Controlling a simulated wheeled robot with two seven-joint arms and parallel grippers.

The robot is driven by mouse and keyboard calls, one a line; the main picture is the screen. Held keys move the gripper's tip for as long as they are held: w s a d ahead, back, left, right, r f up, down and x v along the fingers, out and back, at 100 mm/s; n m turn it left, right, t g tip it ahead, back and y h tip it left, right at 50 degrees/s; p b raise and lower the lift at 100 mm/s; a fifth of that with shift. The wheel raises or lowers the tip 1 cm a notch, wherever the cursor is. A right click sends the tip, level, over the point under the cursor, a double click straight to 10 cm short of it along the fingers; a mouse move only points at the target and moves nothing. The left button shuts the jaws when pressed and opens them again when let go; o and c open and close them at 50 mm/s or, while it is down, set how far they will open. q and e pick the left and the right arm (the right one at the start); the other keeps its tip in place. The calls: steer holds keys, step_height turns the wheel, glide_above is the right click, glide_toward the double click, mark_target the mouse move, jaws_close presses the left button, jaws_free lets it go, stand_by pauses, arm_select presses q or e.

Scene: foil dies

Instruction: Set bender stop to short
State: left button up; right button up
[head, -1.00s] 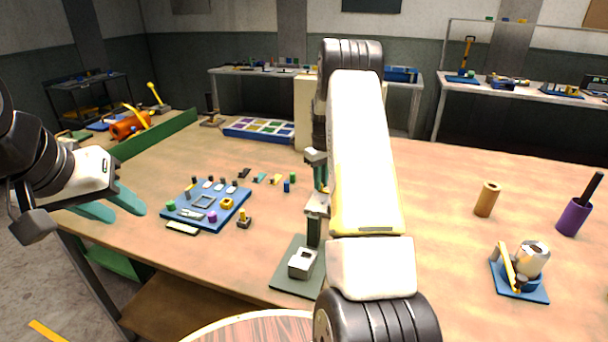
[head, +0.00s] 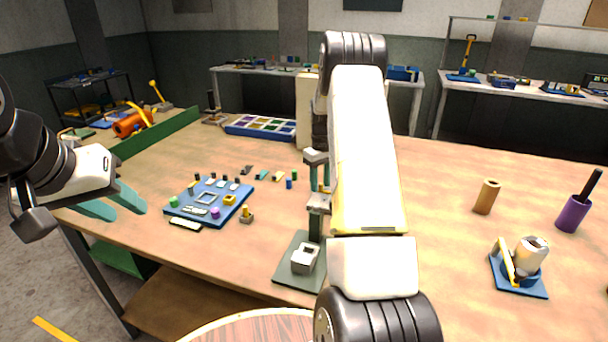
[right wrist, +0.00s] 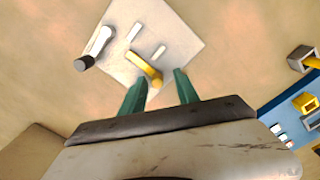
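The bender appears to be the pale plate (right wrist: 185,45) in the right wrist view. It carries a yellow lever (right wrist: 145,68), which I take for the stop, two short white bars, and a pale post with a dark tip (right wrist: 95,45). My right gripper (right wrist: 159,92) is open, its teal fingers apart, with the lever's near end just ahead, close to the left finger. I cannot tell whether they touch. In the head view my right gripper (head: 319,180) is partly hidden by its arm, and the lever does not show. My left gripper (head: 113,203) is open and empty at the left.
A dark plate with a grey block (head: 304,258) sits near the front edge. A blue-based fixture (head: 520,289), brown cylinder (head: 487,197) and purple cup (head: 573,215) stand right.

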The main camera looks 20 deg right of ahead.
step_height(320, 180, up, 8)
steer(key=shift+f, duration=0.1)
stand_by(0.4)
step_height(320, 180, up, 10)
steer(key=t, duration=0.2)
glide_above(320, 184)
steer(key=s+a, duration=0.5)
steer(key=s, duration=0.1)
steer(key=s+a+r+m+t+y, duration=0.1)
steer(key=s+a+r+m, duration=0.1)
steer(key=s+a+r, duration=0.45)
steer(key=s+a+t, duration=0.1)
steer(key=s+a, duration=0.2)
steer(key=s, duration=0.7)
steer(key=s+a+r+t+y, duration=0.1)
steer(key=s+a+t, duration=0.1)
steer(key=s, duration=0.9)
steer(key=shift+s+a+r+m, duration=0.15)
steer(key=shift+s+a+m, duration=0.15)
steer(key=shift+a+m, duration=0.15)
